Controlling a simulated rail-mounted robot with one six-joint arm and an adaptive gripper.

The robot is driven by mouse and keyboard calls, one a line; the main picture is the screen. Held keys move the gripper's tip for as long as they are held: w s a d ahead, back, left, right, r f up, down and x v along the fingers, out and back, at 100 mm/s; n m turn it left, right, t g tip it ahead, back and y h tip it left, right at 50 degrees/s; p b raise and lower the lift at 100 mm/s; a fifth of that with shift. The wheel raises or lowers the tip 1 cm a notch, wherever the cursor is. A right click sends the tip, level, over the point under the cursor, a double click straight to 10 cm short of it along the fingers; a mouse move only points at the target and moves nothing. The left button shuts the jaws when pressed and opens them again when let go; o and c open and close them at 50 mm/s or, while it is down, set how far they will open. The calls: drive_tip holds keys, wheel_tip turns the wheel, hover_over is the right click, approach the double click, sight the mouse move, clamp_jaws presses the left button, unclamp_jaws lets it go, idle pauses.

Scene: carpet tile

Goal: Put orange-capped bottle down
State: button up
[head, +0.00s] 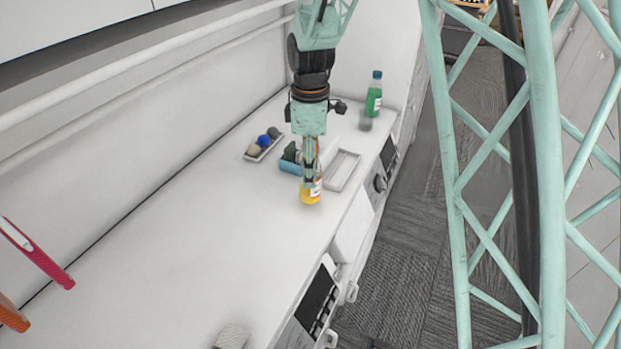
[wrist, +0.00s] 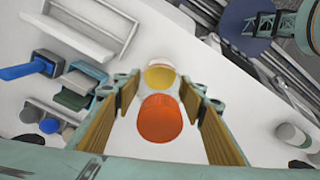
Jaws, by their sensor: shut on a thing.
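The orange-capped bottle (head: 311,194) has a yellow-orange body and a white label, and it is roughly upright over the white counter in the head view. In the wrist view its round orange cap (wrist: 160,120) faces the camera, with a yellow part beyond it. My gripper (head: 311,172) points down and is shut on the bottle from above. In the wrist view my gripper's two fingers (wrist: 160,92) stand on either side of the bottle. The fingers hide part of its upper body in the head view. I cannot tell whether its base touches the counter.
Behind the bottle are an empty white tray (head: 343,171), a blue box (head: 292,165) and a small tray of balls (head: 252,157). A green bottle (head: 374,98) stands farther back beside a grey cylinder (head: 365,125).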

drive_tip(key=shift+f, duration=1.5)
drive_tip(key=shift+f, duration=0.15)
drive_tip(key=o, duration=0.9)
drive_tip(key=shift+r, duration=0.2)
wheel_tip(320, 180, up, 12)
drive_tip(key=shift+f, duration=0.1)
